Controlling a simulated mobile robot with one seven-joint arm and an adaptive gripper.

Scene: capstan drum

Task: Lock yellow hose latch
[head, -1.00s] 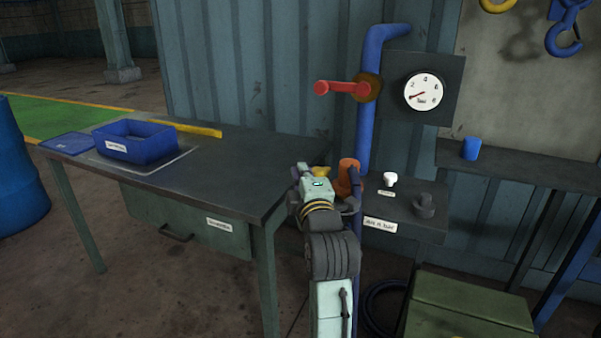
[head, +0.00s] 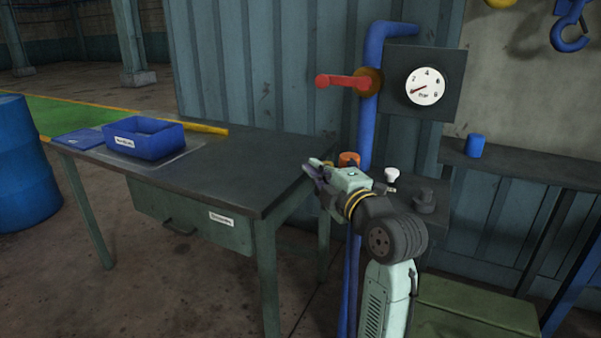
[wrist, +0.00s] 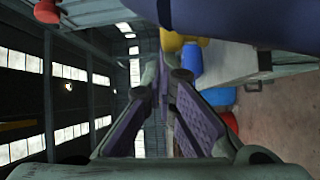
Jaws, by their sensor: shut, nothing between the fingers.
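My gripper (head: 318,168) is shut and empty, its fingers pointing left over the right end of the workbench. In the wrist view the purple-padded fingers (wrist: 168,75) converge. A yellow part (wrist: 172,40), which looks like the hose latch, shows just beyond the fingertips, below a large blue pipe; I cannot tell whether they touch. In the head view the latch is hidden behind my gripper. The orange fitting (head: 349,158) shows just behind my gripper, beside the blue pipe (head: 368,130).
A red valve handle (head: 343,81) and a pressure gauge (head: 425,86) are above. A small shelf with a white knob (head: 392,175) is right of my wrist. The workbench (head: 250,170) holds a blue bin (head: 146,146) at left; its right part is clear.

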